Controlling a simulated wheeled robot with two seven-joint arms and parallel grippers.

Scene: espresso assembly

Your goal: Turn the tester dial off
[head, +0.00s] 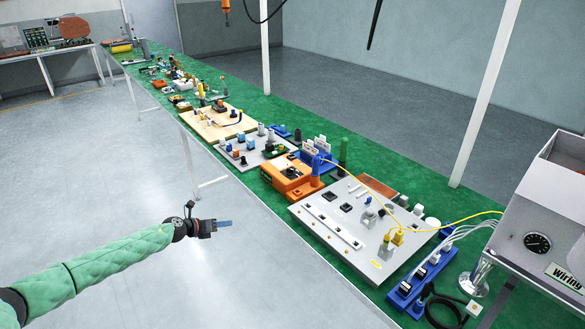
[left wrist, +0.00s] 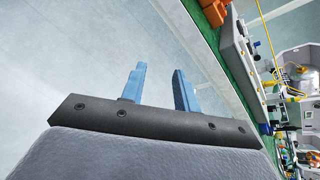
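The tester is an orange box (head: 283,186) near the table's front edge in the head view. A small dark dial (head: 291,172) sits on its top face; its setting is too small to read. My left gripper (head: 228,224) is in front of the table, left of and nearer than the tester, over the floor and apart from everything. In the left wrist view its two blue fingers (left wrist: 160,88) stand apart with nothing between them. An orange thing (left wrist: 213,12), likely the tester, shows at the top edge there. My right gripper is not in view.
A grey panel (head: 330,247) with yellow plugs lies right of the tester. A blue rack (head: 318,158) stands behind it and a grey board (head: 236,155) to its left. A grey machine with a gauge (head: 537,243) stands far right. The floor before the table is clear.

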